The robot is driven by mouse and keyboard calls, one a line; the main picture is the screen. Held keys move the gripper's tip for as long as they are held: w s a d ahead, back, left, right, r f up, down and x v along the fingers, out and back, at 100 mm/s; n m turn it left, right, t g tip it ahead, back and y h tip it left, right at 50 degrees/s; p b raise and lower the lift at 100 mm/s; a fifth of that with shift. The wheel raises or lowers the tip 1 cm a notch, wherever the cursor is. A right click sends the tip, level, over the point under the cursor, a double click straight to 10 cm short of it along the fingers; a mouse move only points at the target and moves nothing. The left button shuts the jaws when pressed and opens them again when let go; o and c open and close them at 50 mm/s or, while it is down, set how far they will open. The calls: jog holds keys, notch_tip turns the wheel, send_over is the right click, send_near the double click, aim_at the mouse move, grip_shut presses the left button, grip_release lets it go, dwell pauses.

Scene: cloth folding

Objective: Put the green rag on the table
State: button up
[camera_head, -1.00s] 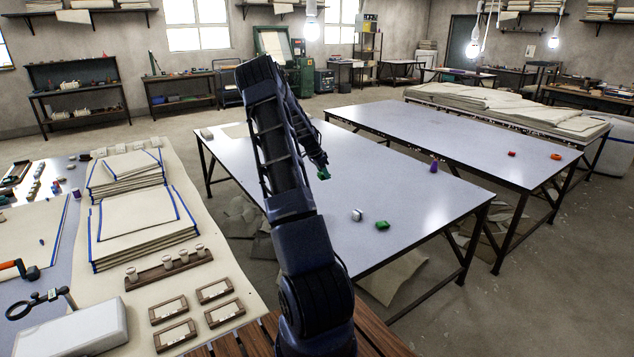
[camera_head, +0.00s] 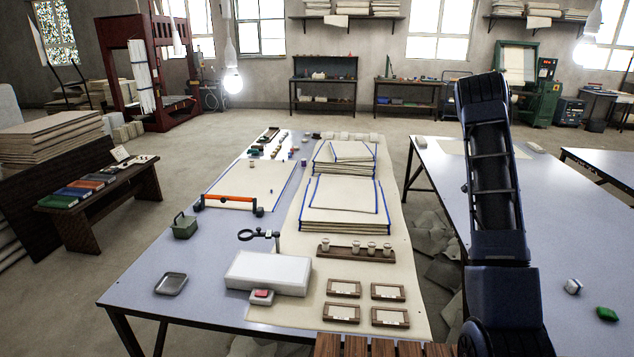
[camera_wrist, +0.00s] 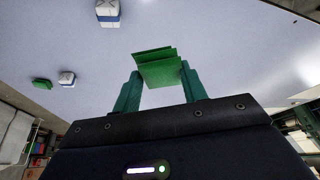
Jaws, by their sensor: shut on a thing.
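My gripper (camera_wrist: 161,85) is shut on the green rag (camera_wrist: 158,66), a small folded bundle of green layers between the two green fingers in the wrist view. A pale tabletop shows beyond the rag; I cannot tell the gap between them. In the head view my arm stands at the right and hides the gripper and the rag. The left table (camera_head: 143,285) is pale blue-grey and crowded. The right table (camera_head: 545,240) has a similar bare top.
A green piece (camera_head: 607,314) and a small white bundle (camera_head: 572,286) lie on the right table.

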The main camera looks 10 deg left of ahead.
jog(key=w+a+n+t+y, duration=0.1)
jog(key=w+a+n, duration=0.2)
jog(key=a, duration=0.8)
jog(key=w+a+n+t, duration=0.1)
jog(key=w+a+n, duration=0.2)
jog(key=a, duration=0.8)
jog(key=r+n+y, duration=0.1)
jog(key=n+y, duration=0.5)
jog(key=n, duration=1)
send_over(283, 240)
jog(key=s+d, duration=0.1)
jog(key=shift+g, duration=0.3)
notch_tip(283, 240, down, 19)
jog(key=shift+s+d+f, duration=0.1)
jog(key=o, duration=0.7)
jog(key=shift+f, duration=0.1)
jog(key=shift+o, duration=1.2)
